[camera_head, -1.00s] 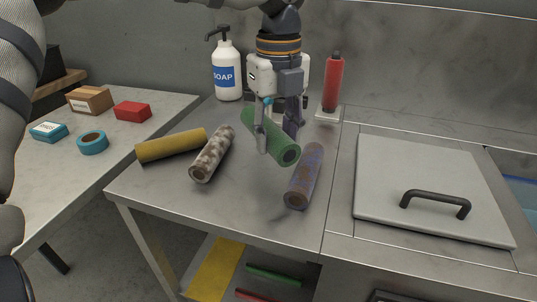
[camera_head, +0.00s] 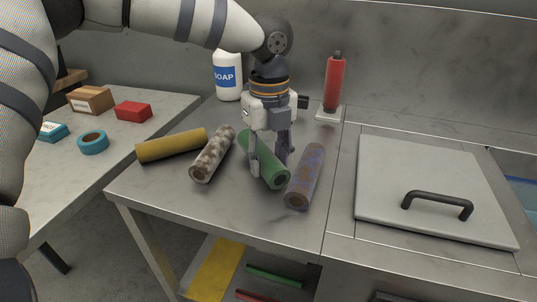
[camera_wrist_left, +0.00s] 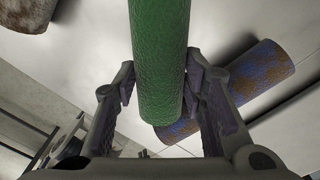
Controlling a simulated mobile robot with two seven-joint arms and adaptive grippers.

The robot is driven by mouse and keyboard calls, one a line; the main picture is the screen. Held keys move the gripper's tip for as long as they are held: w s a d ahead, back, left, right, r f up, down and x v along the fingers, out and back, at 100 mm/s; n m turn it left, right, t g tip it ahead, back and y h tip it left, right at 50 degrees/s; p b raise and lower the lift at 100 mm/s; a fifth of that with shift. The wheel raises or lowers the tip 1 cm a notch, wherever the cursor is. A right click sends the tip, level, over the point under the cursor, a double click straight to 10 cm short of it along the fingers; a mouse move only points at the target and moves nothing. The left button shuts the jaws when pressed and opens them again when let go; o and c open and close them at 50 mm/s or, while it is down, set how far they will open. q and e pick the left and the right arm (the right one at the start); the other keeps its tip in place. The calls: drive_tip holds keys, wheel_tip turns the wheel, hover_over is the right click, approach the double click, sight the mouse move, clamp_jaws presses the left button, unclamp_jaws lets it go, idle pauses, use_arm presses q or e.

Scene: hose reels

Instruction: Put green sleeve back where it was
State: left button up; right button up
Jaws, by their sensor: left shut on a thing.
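The green sleeve (camera_head: 273,178) is between the fingers of my left gripper (camera_head: 268,168), which is shut on it. It lies slanted, low at the steel worktop, between a mottled brown-and-white sleeve (camera_head: 212,155) and a blue-and-brown sleeve (camera_head: 305,177). I cannot tell whether it touches the worktop. The left wrist view shows the green sleeve (camera_wrist_left: 160,60) running between both fingers, with the blue-and-brown sleeve (camera_wrist_left: 262,72) on the right. A yellow sleeve (camera_head: 172,145) lies further left. My right gripper is not in view.
A red cylinder (camera_head: 333,85) stands upright on a pale base at the back. A soap bottle (camera_head: 228,77) stands behind my left arm. A grey lid (camera_head: 430,185) with a black handle is on the right. Boxes and blue tape (camera_head: 92,142) are on the left table.

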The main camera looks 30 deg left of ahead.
use_arm(q)
drive_tip(key=o, duration=1.2)
wheel_tip(320, 180, up, 13)
drive_tip(key=shift+r, duration=0.1)
